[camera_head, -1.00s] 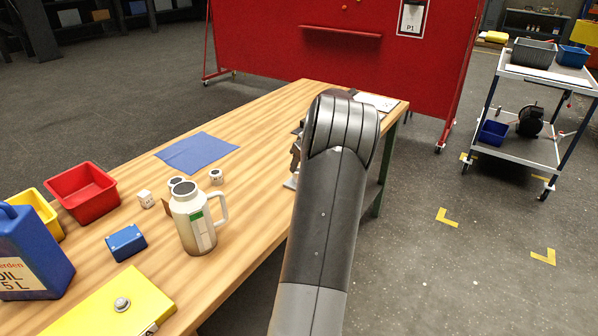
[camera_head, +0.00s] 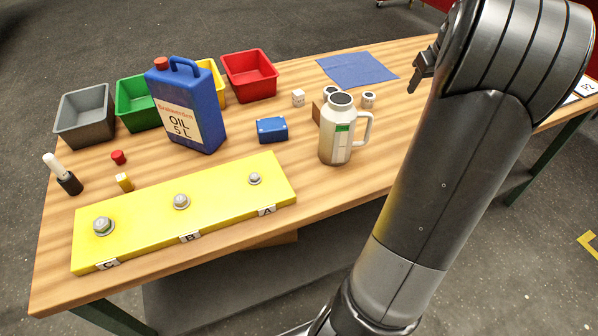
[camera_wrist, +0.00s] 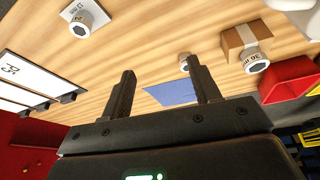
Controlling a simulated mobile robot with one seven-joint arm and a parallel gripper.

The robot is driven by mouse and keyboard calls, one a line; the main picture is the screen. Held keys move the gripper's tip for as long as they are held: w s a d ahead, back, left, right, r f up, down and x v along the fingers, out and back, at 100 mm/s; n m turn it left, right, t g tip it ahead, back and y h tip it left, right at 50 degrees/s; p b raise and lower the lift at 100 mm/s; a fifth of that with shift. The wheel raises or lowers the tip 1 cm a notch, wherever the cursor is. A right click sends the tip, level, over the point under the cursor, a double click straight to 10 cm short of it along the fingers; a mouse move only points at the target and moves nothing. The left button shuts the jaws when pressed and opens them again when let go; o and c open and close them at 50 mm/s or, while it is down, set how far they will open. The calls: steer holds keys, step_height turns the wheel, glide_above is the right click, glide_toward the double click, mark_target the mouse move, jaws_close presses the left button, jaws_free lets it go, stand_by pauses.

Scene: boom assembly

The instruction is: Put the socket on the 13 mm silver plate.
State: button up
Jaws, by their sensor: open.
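Light-coloured plates lie on the table at the right. One (camera_head: 586,87) shows in the head view, cut by the picture edge. One in the wrist view (camera_wrist: 18,72) carries a mark that looks like 13.
More sockets (camera_head: 368,99) stand beside a steel jug (camera_head: 341,135) and blue cloth (camera_head: 357,70). One socket (camera_wrist: 256,62) is by a brown block (camera_wrist: 240,38). A yellow plate (camera_head: 140,215) with bolts, an oil can (camera_head: 190,118) and bins (camera_head: 250,75) fill the left.

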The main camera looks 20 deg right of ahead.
steer(key=s+a+r+n, duration=0.1)
steer(key=a+r, duration=0.2)
steer(key=a, duration=1)
steer(key=a+r, duration=0.3)
steer(key=a, duration=0.9)
steer(key=s+a+f+t, duration=0.1)
steer(key=s+a+f, duration=0.1)
steer(key=s+a, duration=0.6)
steer(key=s+a+f+n+y, duration=0.1)
steer(key=s+a, duration=0.7)
steer(key=a, duration=0.3)
steer(key=shift+s+f+t, duration=0.35)
steer(key=shift+f+t, duration=0.05)
